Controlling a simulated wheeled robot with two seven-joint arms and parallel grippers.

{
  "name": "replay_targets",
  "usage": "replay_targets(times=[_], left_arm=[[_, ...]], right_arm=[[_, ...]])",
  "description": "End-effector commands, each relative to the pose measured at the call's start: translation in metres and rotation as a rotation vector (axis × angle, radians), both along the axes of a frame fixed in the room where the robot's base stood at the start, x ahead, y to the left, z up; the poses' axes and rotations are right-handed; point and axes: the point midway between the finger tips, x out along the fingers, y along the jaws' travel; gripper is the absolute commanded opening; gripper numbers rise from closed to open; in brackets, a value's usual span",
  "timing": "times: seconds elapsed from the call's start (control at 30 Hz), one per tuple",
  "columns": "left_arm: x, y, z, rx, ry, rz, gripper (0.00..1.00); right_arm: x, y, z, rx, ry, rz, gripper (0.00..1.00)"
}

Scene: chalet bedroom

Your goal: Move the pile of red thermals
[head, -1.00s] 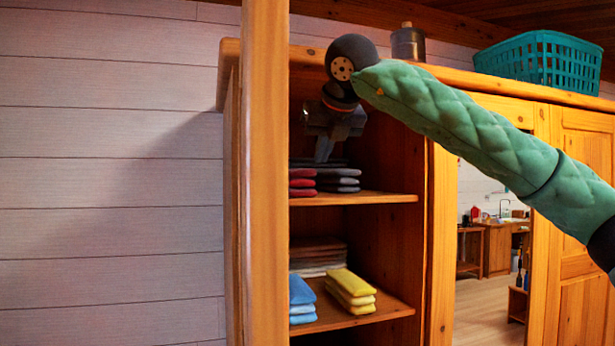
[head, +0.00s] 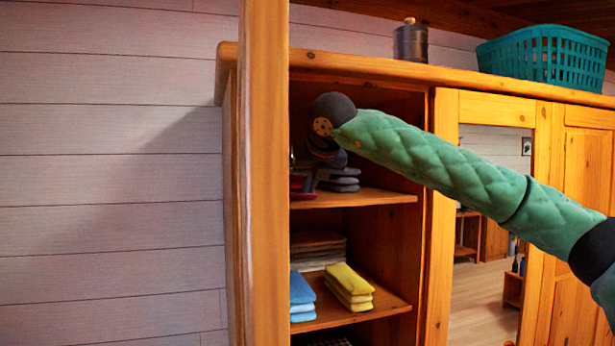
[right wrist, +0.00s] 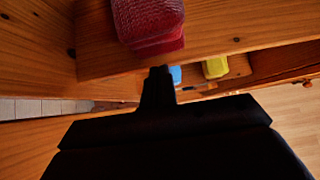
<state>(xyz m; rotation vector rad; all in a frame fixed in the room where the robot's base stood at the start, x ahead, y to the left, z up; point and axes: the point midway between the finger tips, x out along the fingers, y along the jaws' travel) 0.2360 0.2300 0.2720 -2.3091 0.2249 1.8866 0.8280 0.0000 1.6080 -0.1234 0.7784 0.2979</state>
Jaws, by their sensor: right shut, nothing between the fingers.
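The pile of red thermals (right wrist: 148,22) lies folded on the upper shelf, at its front left. In the head view only a little red shows, the rest hidden behind my right gripper and the door. My right gripper (right wrist: 160,72) is shut and empty, its tips just below and in front of the pile in the wrist view. I cannot tell whether they touch it. In the head view the right hand hangs at the shelf front. My left gripper is not in view.
A dark grey pile (head: 340,181) sits right of the red one. The lower shelf (head: 375,306) holds blue (head: 302,299), yellow (head: 348,284) and brownish (head: 318,247) piles. An upright wooden door edge (head: 264,180) stands at the left. A teal basket (head: 540,56) and dark canister (head: 410,42) stand on top.

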Motion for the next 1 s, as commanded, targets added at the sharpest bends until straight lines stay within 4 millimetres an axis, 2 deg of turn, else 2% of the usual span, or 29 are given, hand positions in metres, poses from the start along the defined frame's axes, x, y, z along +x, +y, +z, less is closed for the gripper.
replay_targets(times=[0.1, 0.3, 0.77, 0.83, 1.0], left_arm=[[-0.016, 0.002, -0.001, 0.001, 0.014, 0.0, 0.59], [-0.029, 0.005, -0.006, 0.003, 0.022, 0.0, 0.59], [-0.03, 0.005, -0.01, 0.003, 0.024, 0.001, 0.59], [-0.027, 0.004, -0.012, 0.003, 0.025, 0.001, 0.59], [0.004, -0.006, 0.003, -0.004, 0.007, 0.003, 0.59]], right_arm=[[0.008, 0.003, 0.002, 0.0, 0.001, -0.001, 0.0], [0.015, 0.004, 0.001, 0.0, 0.001, -0.001, 0.0], [0.018, 0.006, -0.001, 0.0, 0.001, 0.0, 0.0], [0.021, 0.007, -0.003, 0.0, 0.0, 0.0, 0.0], [0.038, 0.013, -0.005, 0.001, 0.0, -0.001, 0.0]])
